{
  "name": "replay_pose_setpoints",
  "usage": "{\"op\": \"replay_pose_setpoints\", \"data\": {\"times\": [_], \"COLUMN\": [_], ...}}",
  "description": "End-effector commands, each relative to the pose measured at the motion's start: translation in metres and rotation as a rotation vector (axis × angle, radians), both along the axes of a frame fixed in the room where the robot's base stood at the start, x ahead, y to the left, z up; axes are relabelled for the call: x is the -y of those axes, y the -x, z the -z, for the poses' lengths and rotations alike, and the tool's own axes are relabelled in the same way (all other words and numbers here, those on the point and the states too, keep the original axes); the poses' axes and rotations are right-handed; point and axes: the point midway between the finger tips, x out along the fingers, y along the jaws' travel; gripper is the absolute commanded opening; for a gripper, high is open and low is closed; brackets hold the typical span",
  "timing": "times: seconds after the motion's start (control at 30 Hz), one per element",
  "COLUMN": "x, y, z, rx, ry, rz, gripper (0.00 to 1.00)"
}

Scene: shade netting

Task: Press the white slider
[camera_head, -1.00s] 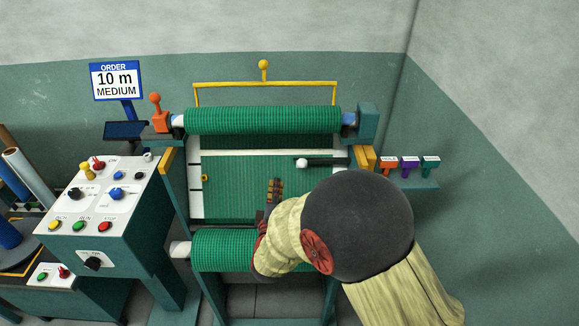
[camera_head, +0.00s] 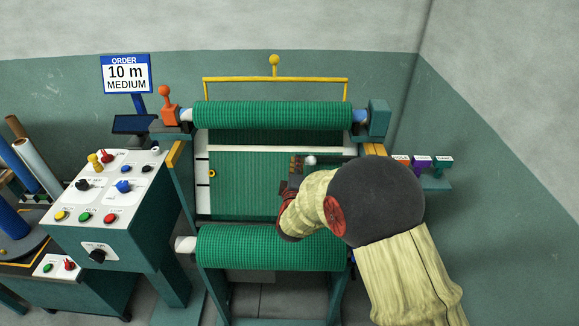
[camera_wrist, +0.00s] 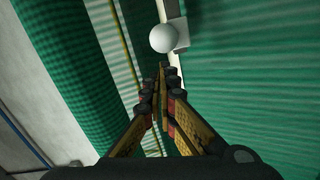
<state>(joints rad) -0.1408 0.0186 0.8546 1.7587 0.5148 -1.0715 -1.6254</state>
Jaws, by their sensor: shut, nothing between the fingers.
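The white slider is a round white knob (camera_head: 310,160) on the white cross rail of the netting machine. Only part of it shows in the head view, just right of my fingertips. In the wrist view the white knob (camera_wrist: 163,39) sits on a small grey block on the rail, just beyond my fingertips. My gripper (camera_head: 295,165) is shut and empty, in front of the green netting panel. In the wrist view the fingertips of my gripper (camera_wrist: 166,72) meet close below the knob. A small gap shows between them, and I cannot tell its depth.
Green netting rolls lie above (camera_head: 273,115) and below (camera_head: 270,247) the panel. A yellow bar (camera_head: 275,79) stands over the upper roll. A control box (camera_head: 105,200) with buttons and knobs is at left. Orange, purple and green tags (camera_head: 421,162) are at right.

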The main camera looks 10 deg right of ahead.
Motion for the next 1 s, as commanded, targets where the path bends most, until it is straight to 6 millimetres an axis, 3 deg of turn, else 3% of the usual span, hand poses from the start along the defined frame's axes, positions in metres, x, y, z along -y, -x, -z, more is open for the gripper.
{"op": "replay_pose_setpoints", "data": {"times": [0.5,1.0], "x": [0.010,0.110], "y": [0.002,0.029], "z": [0.001,0.003], "rx": [-0.001,-0.001], "ry": [0.001,0.000], "rz": [0.001,0.005], "gripper": [0.00,0.00]}}
